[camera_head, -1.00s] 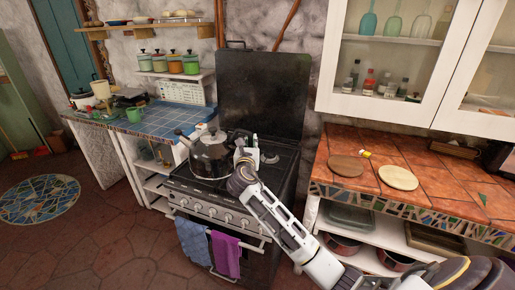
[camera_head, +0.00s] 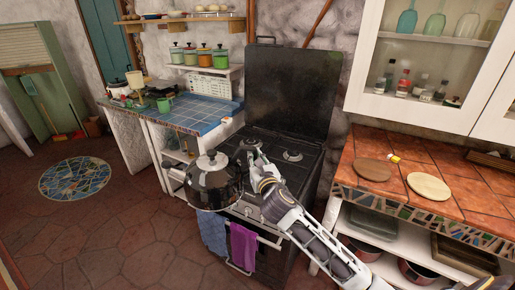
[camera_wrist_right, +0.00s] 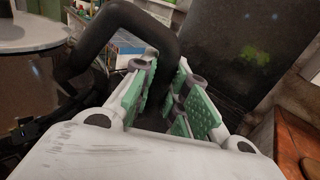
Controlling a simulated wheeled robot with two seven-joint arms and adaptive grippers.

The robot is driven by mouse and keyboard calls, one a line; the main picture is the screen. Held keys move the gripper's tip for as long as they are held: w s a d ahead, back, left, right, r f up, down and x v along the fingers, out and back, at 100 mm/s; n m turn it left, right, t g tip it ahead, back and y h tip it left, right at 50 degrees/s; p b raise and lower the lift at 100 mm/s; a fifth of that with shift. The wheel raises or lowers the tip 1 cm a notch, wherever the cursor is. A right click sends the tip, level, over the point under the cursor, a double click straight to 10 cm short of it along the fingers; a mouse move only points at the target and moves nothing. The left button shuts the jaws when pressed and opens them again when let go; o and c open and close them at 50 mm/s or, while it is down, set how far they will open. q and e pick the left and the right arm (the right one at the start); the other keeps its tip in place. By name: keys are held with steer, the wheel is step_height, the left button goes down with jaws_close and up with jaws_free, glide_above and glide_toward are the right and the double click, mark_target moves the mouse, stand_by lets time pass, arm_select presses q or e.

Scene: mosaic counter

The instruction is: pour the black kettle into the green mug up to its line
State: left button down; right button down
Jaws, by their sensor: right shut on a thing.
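The black kettle (camera_head: 213,184), with a shiny body and a grey lid, is off the hob, in front of the stove's left front corner. It looks about upright. My right gripper (camera_head: 243,160) is shut on its black handle; in the right wrist view the green-padded fingers (camera_wrist_right: 160,95) are around the black kettle handle (camera_wrist_right: 120,30). The green mug (camera_head: 165,104) stands on the blue-tiled counter at the back left, well apart from the kettle. Its line and inside cannot be made out. My left gripper is not in view.
The stove (camera_head: 300,165) has a raised black lid (camera_head: 290,90). Blue (camera_head: 212,232) and purple (camera_head: 243,246) towels hang on its front. The blue-tiled counter (camera_head: 205,119) has clear room right of the mug. A white pot (camera_head: 120,89) stands left of it.

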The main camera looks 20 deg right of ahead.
steer(key=s+f, duration=0.5)
steer(key=f, duration=0.2)
steer(key=s+a+f+n+y, duration=0.1)
steer(key=s+f, duration=0.3)
steer(key=f, duration=0.3)
steer(key=shift+s+a+y, duration=0.25)
steer(key=shift+s+y, duration=0.05)
steer(key=shift+s, duration=0.05)
steer(key=shift+w+a+f, duration=0.1)
stand_by(0.3)
